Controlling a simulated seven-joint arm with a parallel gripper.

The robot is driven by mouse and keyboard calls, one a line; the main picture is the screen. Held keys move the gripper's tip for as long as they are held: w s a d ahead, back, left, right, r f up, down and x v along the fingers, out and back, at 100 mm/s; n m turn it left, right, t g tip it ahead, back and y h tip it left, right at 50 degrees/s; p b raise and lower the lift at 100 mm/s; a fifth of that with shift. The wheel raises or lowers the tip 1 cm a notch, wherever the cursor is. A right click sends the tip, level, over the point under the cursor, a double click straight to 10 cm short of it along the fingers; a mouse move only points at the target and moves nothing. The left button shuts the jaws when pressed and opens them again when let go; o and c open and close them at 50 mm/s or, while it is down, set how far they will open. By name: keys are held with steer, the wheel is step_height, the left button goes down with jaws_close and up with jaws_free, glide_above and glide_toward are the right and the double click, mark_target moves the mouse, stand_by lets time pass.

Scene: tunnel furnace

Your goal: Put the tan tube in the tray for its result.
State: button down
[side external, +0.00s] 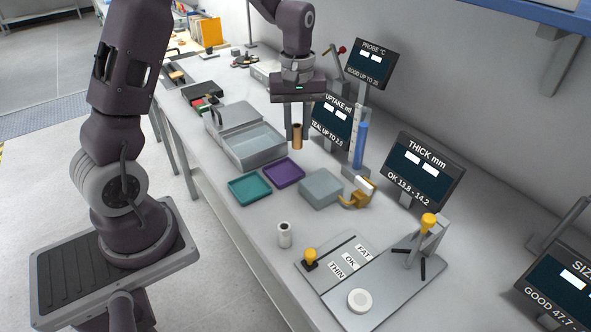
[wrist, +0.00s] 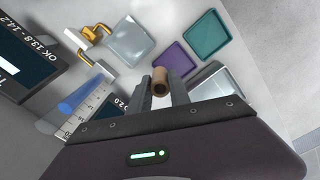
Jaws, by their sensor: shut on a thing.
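The tan tube (side external: 297,137) is upright in my gripper (side external: 297,130), whose fingers are shut on it above the bench. In the wrist view the tube (wrist: 160,84) shows its hollow end between the fingertips. A teal tray (side external: 250,188) and a purple tray (side external: 284,172) lie below and to the left in the side view, both empty. They also show in the wrist view, teal (wrist: 208,34) and purple (wrist: 174,60). The uptake display (side external: 331,122) reads "UPTAKE ml" and "SEAL UP TO 2.0"; its upper values are blank white boxes.
A grey basin (side external: 255,148) stands left of the tube. A blue cylinder with a scale (side external: 360,145) stands close on the right.

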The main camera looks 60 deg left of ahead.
steer(key=a+f, duration=0.1)
steer(key=f, duration=0.2)
steer(key=s+a+f, duration=0.1)
steer(key=f, duration=0.2)
steer(key=a+f, duration=0.1)
steer(key=f, duration=0.3)
steer(key=shift+s+a, duration=0.3)
steer(key=c, duration=1.2)
jaws_free()
steer(key=shift+f, duration=0.15)
